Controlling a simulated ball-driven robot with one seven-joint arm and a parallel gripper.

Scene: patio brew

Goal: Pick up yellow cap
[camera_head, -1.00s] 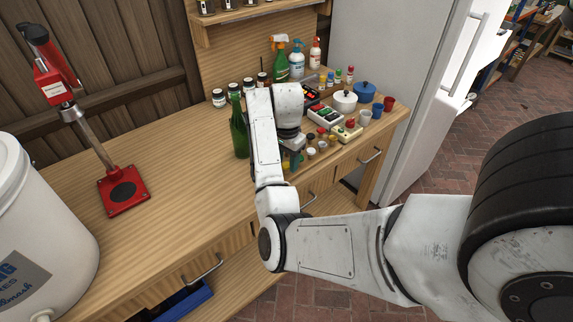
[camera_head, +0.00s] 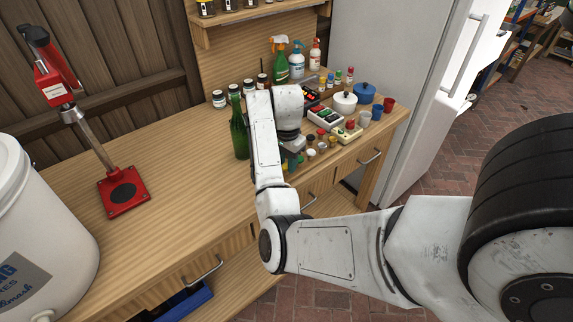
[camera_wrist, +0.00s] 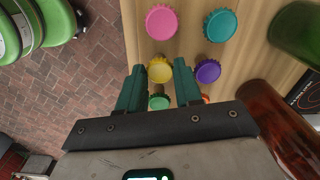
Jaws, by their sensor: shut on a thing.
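The yellow cap (camera_wrist: 160,70) is between the tips of my gripper's two teal fingers (camera_wrist: 159,80) in the wrist view, and the gripper is shut on it. A pink cap (camera_wrist: 161,22), a teal cap (camera_wrist: 221,25) and a purple cap (camera_wrist: 208,71) lie around it on the wooden top. A green cap (camera_wrist: 159,102) shows between the fingers, nearer the palm.
A green bottle (camera_head: 239,132) stands left of my arm. A brown bottle (camera_wrist: 275,120) is close on the right in the wrist view. Pots, cups and small jars crowd the bench's right end. A red bottle capper (camera_head: 122,190) stands left; the bench (camera_head: 190,165) between is clear.

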